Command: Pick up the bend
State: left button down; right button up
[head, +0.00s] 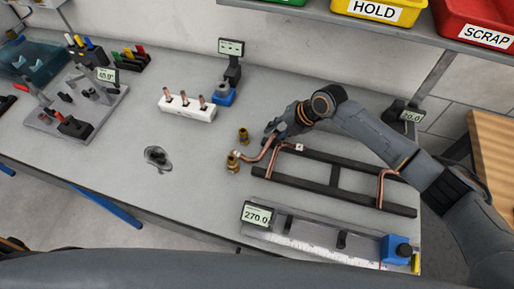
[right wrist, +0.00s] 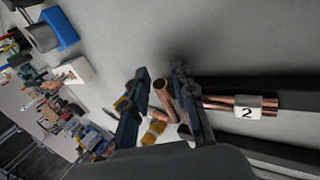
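A bent copper tube, the bend (head: 264,154), lies at the left end of a dark rack (head: 335,175) in the head view. A white tag marked 2 (right wrist: 246,110) sits around copper tubing in the right wrist view. My right gripper (head: 274,137) reaches down over the bend from above. In the right wrist view its two fingers (right wrist: 160,98) stand apart, with part of the bend (right wrist: 164,97) showing between them, nearer the right finger. A gap shows, so it looks open. My left gripper is not in view.
Two brass fittings (head: 232,162) stand beside the bend's left end. Another copper tube (head: 381,184) crosses the rack's right end. A measuring rail with a 270.0 display (head: 257,215) lies in front. A white block with copper pieces (head: 187,108) stands behind left.

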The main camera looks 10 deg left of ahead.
grip_shut()
